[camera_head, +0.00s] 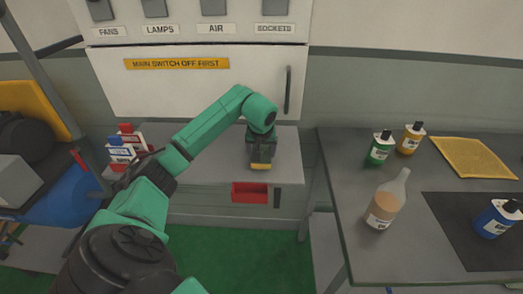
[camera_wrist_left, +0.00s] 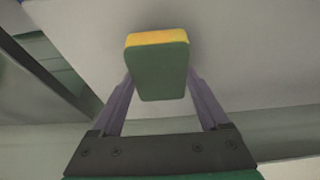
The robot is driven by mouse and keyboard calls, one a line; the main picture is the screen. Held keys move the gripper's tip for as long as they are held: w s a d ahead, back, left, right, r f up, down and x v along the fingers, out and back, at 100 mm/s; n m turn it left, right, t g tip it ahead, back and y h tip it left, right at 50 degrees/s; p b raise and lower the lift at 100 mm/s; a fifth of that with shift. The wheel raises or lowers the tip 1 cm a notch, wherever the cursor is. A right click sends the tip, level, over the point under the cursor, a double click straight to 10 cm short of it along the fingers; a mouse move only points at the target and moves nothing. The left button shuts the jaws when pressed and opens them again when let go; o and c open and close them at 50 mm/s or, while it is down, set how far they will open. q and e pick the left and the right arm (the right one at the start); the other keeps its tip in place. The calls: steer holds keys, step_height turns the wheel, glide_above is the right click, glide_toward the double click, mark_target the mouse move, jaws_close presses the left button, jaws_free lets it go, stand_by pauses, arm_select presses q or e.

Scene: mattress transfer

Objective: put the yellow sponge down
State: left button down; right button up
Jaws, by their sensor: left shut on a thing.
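The yellow sponge (camera_head: 261,166) shows as a small yellow strip below my left gripper (camera_head: 260,158) in the head view, over the grey ledge under the white cabinet. In the left wrist view the sponge (camera_wrist_left: 158,66) has a yellow edge and a dark green face. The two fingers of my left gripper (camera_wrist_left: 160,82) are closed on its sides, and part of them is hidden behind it. A pale grey surface lies beyond the sponge. I cannot tell whether the sponge touches it. My right gripper is in neither view.
Red, white and blue cartons (camera_head: 122,150) stand on the ledge (camera_head: 215,172) at left. A red bin (camera_head: 250,192) sits below its front. The right table (camera_head: 345,160) holds a green bottle (camera_head: 380,148), a yellow bottle (camera_head: 411,138), a clear bottle (camera_head: 384,205) and a yellow mat (camera_head: 475,157).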

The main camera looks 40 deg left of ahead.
arm_select(q)
steer(key=shift+f, duration=1)
jaws_free()
steer(key=shift+r, duration=0.55)
steer(key=b+v, duration=0.1)
steer(key=v, duration=1)
steer(key=shift+s, duration=0.2)
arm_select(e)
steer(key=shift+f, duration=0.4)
arm_select(q)
steer(key=shift+d+r, duration=0.1)
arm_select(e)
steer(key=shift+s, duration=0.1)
